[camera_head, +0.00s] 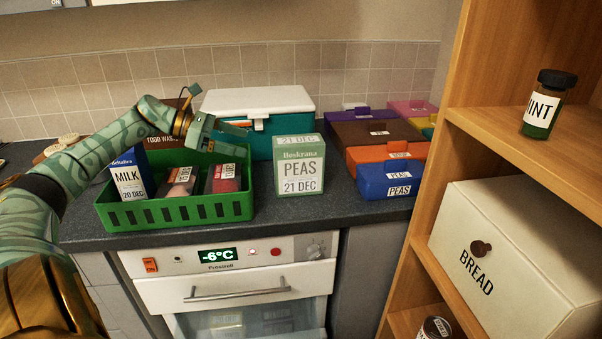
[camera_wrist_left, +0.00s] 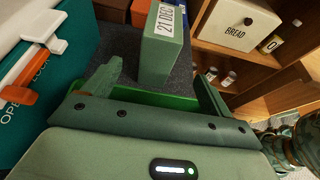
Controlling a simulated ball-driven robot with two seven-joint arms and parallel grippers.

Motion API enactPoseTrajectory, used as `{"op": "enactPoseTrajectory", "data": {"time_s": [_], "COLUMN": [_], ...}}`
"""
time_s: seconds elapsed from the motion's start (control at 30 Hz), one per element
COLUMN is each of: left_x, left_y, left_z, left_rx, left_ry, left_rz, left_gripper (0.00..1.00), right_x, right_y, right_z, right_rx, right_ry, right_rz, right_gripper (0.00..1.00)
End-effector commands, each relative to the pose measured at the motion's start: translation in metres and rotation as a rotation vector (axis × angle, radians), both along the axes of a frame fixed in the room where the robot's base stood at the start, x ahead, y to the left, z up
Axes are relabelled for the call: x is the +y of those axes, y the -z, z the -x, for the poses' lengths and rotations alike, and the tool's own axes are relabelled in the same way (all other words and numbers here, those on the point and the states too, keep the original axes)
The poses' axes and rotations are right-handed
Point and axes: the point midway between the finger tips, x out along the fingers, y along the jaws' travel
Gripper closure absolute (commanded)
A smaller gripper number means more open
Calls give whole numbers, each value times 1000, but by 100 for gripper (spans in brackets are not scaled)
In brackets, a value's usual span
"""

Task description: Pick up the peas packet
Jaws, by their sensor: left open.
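The peas packet (camera_head: 300,168) is a green and white box labelled "PEAS 21 DEC". It stands upright on the dark counter, just right of the green crate. In the left wrist view the peas packet (camera_wrist_left: 165,45) shows its green side and dated top, ahead of the fingers. My left gripper (camera_head: 226,138) is open and empty, above the crate and left of the packet, apart from it. In the left wrist view my left gripper's (camera_wrist_left: 155,85) fingers stand wide apart. My right gripper is in neither view.
The green crate (camera_head: 178,214) holds a milk carton (camera_head: 130,178) and labelled packs. A teal box with a white lid (camera_head: 258,104) stands behind. Coloured boxes, including a blue peas box (camera_head: 388,180), stand right. A wooden shelf (camera_head: 452,150) bounds the right side, with a bread box (camera_head: 515,250).

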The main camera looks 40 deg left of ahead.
Motion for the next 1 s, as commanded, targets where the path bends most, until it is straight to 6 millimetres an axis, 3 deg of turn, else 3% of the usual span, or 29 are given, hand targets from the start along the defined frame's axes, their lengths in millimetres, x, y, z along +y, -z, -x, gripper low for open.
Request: {"op": "enactPoseTrajectory", "data": {"time_s": [0.03, 0.1, 0.23, 1.0], "left_x": [-8, -19, -33, -79], "left_y": [15, 23, 30, 53], "left_z": [-12, -26, -43, -99], "left_rx": [3, 2, 0, 0], "left_ry": [4, 3, 2, 1], "left_rz": [-1, 0, 1, 2], "left_gripper": [15, 15, 15, 15], "right_x": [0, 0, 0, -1], "right_y": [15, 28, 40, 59], "right_z": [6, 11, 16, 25], "right_rx": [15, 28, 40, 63], "right_ry": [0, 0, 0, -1], "right_rz": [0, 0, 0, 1], "right_gripper": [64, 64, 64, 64]}}
